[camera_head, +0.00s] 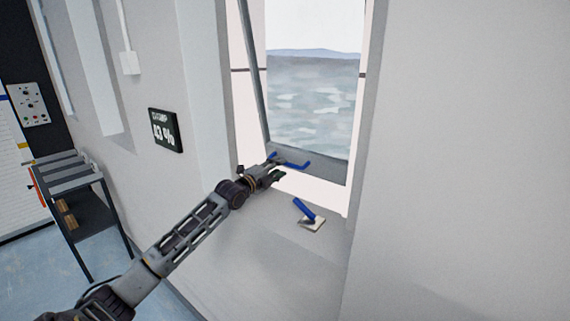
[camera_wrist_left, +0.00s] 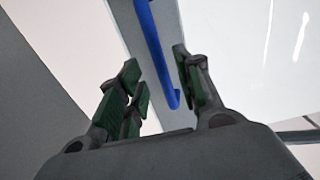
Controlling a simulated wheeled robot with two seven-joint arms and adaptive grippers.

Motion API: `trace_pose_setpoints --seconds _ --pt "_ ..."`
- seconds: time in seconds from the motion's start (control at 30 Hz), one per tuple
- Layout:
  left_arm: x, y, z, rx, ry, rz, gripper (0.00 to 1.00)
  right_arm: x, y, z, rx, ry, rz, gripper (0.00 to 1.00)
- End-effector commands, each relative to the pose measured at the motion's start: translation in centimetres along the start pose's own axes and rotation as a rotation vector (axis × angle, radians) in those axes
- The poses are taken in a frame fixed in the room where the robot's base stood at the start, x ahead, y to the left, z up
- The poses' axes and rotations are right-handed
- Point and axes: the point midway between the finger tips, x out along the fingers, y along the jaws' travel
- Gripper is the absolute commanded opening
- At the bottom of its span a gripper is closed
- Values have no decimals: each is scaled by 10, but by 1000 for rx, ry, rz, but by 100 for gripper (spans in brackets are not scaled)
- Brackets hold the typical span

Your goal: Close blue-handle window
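The window (camera_head: 312,165) has a grey-framed sash that stands tilted out of its opening, with pale gaps at its side and bottom. A blue handle (camera_head: 291,162) is fixed on the sash's bottom rail. My left gripper (camera_head: 275,168) is at the left end of this handle. In the left wrist view the green-padded fingers (camera_wrist_left: 160,85) are spread apart. The blue handle (camera_wrist_left: 154,45) runs into the space between them, nearer the right finger; contact cannot be told. My right gripper is not in view.
A wall display (camera_head: 165,130) hangs to the left. A grey shelf cart (camera_head: 90,213) stands at the far left. The wall right of the window is bare.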

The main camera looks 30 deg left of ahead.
Motion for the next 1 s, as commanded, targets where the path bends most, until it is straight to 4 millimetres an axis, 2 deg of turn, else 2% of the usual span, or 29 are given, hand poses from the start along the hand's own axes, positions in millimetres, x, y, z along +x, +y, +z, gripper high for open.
trace_pose_setpoints --seconds 0.6,1.0 --pt "39 -1 0 -2 0 -1 35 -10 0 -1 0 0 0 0" --pt "50 0 0 0 0 1 35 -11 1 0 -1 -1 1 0"
